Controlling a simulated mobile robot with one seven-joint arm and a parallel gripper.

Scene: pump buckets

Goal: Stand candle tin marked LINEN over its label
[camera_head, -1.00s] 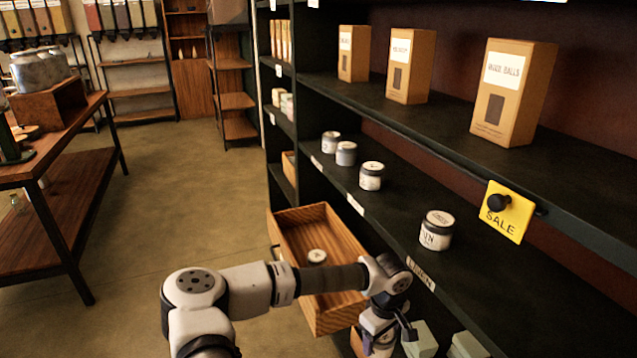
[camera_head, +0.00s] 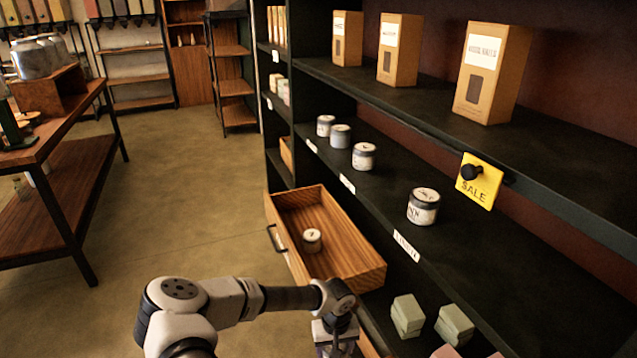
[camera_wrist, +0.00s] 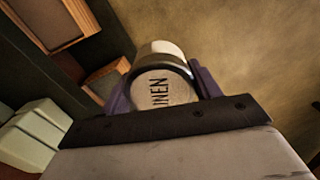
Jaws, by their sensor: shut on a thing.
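In the head view my wrist (camera_head: 335,332) is at the bottom, below the open drawer; the fingers and held tin are out of sight there. Shelf-edge labels show on the middle shelf: one below the nearest tin (camera_head: 406,246), one further back (camera_head: 347,184) and one beyond (camera_head: 311,146). Their words are too small to read surely.
A similar tin (camera_head: 423,207) stands alone on the middle shelf, with several tins (camera_head: 364,156) further back. An open wooden drawer (camera_head: 356,271) juts out, holding a tin (camera_head: 312,240). Green blocks (camera_head: 407,315) sit on the lower shelf. A yellow SALE sign (camera_head: 479,182) hangs from the upper shelf.

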